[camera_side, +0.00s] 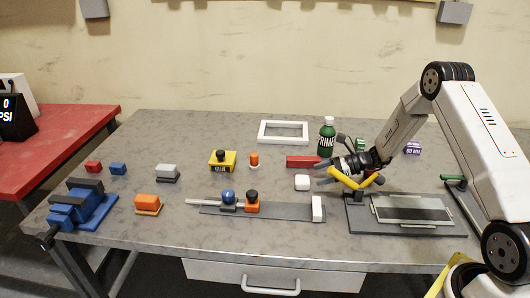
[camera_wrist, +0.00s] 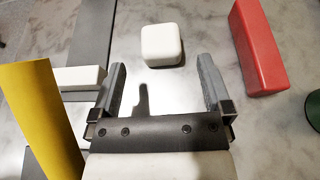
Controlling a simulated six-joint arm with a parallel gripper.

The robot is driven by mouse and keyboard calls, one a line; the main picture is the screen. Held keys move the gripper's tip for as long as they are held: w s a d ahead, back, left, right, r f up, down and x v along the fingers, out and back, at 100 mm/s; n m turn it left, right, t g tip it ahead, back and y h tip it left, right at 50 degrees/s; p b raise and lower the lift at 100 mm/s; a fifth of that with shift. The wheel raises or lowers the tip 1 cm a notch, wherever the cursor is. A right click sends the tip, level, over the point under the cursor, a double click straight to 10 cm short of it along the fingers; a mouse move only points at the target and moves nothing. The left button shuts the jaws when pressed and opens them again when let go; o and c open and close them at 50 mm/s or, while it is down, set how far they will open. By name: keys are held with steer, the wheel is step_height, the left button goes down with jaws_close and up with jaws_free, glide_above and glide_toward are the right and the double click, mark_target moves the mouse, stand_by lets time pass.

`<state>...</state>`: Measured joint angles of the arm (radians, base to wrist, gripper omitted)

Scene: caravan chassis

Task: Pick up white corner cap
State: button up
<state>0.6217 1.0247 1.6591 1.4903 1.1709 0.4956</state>
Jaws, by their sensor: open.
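The white corner cap, which I take to be the small rounded white block (camera_side: 302,182), sits on the grey table, just left of my gripper (camera_side: 324,174) in the side view. In the wrist view the white block (camera_wrist: 162,44) lies beyond the fingertips, roughly centred between them. My gripper (camera_wrist: 161,64) is open, with nothing between its two grey fingers. It appears apart from the block.
A red block (camera_wrist: 257,45) lies right of the white block. A grey chassis bar (camera_side: 285,211) with a white end piece (camera_side: 318,208) lies in front. A green bottle (camera_side: 327,138) stands behind. A grey framed panel (camera_side: 412,212) lies at the right.

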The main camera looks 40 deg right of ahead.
mark_target(303, 178)
steer(key=shift+w+a+f, duration=0.15)
steer(key=shift+w+a, duration=0.05)
steer(key=shift+x, duration=2.95)
steer(key=c, duration=1.2)
steer(key=shift+r, duration=4.95)
steer(key=shift+a, duration=0.1)
